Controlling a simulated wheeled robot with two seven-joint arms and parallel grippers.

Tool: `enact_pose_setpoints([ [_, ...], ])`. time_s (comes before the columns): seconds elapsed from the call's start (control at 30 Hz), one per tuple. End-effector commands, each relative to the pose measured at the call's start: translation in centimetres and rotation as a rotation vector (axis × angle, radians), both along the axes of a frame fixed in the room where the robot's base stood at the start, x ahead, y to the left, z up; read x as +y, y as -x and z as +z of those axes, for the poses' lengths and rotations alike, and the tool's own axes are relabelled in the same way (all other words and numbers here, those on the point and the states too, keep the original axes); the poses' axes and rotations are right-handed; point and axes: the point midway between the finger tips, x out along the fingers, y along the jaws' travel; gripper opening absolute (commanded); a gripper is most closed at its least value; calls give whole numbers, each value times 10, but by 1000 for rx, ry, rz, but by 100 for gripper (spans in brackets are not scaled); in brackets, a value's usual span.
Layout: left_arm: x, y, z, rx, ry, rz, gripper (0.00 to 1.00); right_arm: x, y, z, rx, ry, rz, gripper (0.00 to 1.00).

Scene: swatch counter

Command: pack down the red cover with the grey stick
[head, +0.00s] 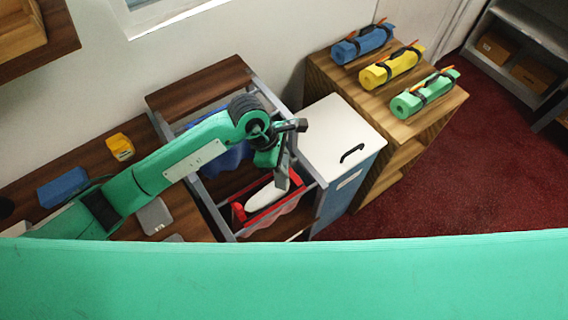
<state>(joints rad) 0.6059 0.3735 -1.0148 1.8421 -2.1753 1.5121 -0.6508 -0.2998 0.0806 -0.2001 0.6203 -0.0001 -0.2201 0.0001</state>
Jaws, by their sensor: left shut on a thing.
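A red-rimmed frame (239,212) sits in the right part of a grey-railed rack, with pale pinkish cloth below its rim. A white rounded piece (262,198) lies inside the red rim. My left gripper (284,172) points down just above the far right part of this frame. It is shut on a slim grey piece that looks like the grey stick; fingers and stick are hard to tell apart here. I cannot tell whether the stick touches the red cover. My right gripper is not in view.
A white-topped cabinet (327,126) with a black handle (352,153) stands right of the rack. Blue (362,44), yellow (391,68) and green (425,94) rolls lie on a wooden shelf. A yellow item (120,147) and a blue box (62,188) sit left on the dark counter.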

Motion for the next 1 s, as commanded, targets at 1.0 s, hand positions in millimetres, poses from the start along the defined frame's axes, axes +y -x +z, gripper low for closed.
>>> enact_pose_setpoints([
  [1.0, 0, 0, 81, -2, 0, -1, 13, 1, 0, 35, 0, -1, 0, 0],
])
